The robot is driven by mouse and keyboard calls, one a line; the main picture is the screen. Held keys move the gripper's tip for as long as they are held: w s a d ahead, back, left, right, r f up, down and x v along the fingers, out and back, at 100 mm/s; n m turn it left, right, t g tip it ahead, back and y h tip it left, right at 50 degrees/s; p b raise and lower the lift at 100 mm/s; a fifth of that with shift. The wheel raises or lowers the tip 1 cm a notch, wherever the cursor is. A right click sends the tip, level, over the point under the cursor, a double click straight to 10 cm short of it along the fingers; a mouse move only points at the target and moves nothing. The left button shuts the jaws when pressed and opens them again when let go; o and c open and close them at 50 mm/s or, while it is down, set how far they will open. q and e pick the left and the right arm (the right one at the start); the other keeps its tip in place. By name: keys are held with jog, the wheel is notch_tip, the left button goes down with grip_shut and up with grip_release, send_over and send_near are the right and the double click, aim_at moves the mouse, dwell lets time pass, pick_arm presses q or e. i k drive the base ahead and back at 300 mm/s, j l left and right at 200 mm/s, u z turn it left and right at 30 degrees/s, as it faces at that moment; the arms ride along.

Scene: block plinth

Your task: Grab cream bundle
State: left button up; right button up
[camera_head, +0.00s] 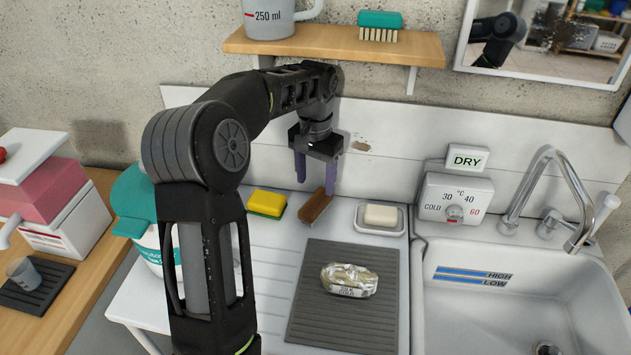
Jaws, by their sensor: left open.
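The cream bundle (349,280) is a crinkled, wrapped packet with dark print on its front. It lies on a dark grey ribbed mat (310,322) on the white counter. My left gripper (316,177) is open and empty, with its purple fingers pointing down. It is behind the bundle and a little to its left, well apart from it. A brown bar-shaped thing (315,207) lies below the fingers; I cannot tell if the right finger touches it. My right gripper is out of view.
A yellow sponge (267,204) and a soap dish (380,229) with cream soap flank the brown bar. The sink (480,325) and tap (535,190) are right. A shelf (340,44) holds a jug and brush. A teal-lidded tub (140,197) stands left. The mat around the bundle is clear.

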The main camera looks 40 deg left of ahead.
aim_at(350, 279)
jog(key=k+j+z, duration=0.25)
jog(key=k+z, duration=0.2)
jog(key=k+j+z, duration=0.15)
jog(key=k+z, duration=0.3)
jog(key=i, duration=0.1)
